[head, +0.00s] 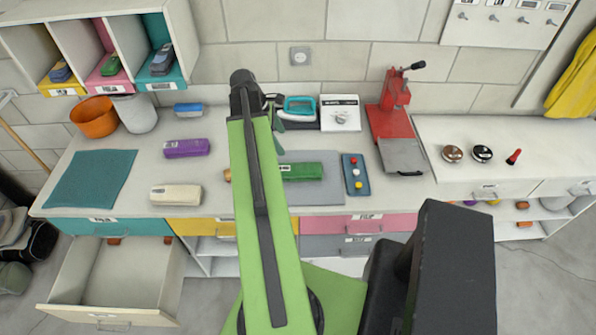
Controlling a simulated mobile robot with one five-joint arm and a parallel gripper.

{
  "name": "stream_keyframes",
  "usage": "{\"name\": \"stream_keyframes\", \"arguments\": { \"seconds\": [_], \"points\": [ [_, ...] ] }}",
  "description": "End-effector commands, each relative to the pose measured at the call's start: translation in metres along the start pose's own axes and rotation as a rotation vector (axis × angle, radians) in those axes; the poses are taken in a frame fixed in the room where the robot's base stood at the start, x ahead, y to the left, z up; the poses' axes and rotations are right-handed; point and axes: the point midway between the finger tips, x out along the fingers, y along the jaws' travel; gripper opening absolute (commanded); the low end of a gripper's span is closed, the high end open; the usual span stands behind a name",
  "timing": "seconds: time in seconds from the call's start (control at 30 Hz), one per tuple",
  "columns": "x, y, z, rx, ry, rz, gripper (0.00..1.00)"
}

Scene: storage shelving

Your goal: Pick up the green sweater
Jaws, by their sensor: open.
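I cannot pick out anything that is clearly a sweater. A long green bundle (302,172) lies on the counter just right of my green arm, on a grey mat; its left end is close to or behind the arm. It looks like a block with a small light label, and I cannot tell whether it is cloth. A smaller green item (110,66) sits in the pink cubby at upper left.
A purple bundle (187,148) and a cream one (176,195) lie left of the arm. A blue tray with buttons (357,175) and a red press (395,100) stand to the right. An open drawer (110,318) juts out at lower left. A teal mat (92,179) is bare.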

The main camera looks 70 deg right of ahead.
Motion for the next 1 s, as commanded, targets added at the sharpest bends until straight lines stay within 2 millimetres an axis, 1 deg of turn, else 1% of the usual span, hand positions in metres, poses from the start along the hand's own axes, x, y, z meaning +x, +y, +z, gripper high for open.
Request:
{"name": "stream_keyframes", "arguments": {
  "seconds": [0.03,0.43,0.53,0.7,0.77,0.87,1.0],
  "points": [
    [0.014,0.000,-0.003,0.001,0.000,0.000,0.85],
    [0.103,0.000,-0.006,0.001,0.001,0.001,0.85],
    [0.115,0.000,-0.005,0.000,0.001,0.001,0.85],
    [0.115,0.000,-0.003,-0.001,0.001,0.002,0.85],
    [0.118,0.000,-0.004,0.000,0.001,0.002,0.85],
    [0.131,-0.001,-0.008,0.000,0.001,0.001,0.85],
    [0.157,-0.003,-0.014,0.000,0.001,0.001,0.85]
  ]
}}
